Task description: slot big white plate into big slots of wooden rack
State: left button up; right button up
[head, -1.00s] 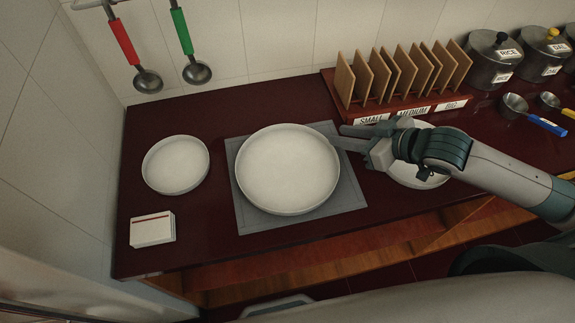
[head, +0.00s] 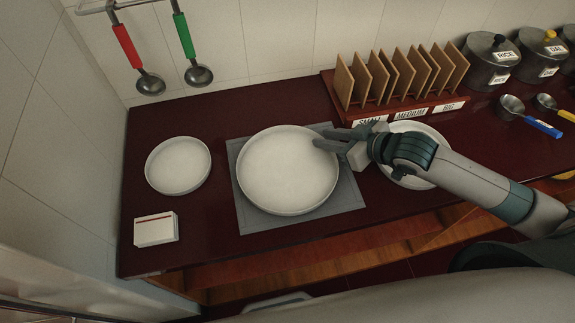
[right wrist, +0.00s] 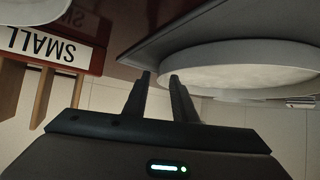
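The big white plate (head: 287,172) lies flat on a grey square mat (head: 250,218) in the middle of the counter. It also shows in the right wrist view (right wrist: 240,72). My right gripper (head: 322,140) is at the plate's upper right rim. Its fingers are apart, and in the right wrist view (right wrist: 161,75) the plate's near edge shows between the tips; I cannot tell whether they touch it. The wooden rack (head: 400,76) stands at the back right, its red base labelled SMALL, MEDIUM and BIG from left to right. Its slots look empty. My left gripper is not in view.
A smaller white plate (head: 178,166) lies at left, above a small white box (head: 156,229). Another white plate (head: 432,133) lies partly under my right arm. Pots (head: 489,62) and measuring cups (head: 511,107) stand at right. Ladles (head: 150,84) hang on the back wall.

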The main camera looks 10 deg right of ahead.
jog(key=shift+x, duration=0.75)
jog(key=shift+c, duration=0.6)
grip_shut()
jog(key=shift+r, duration=0.1)
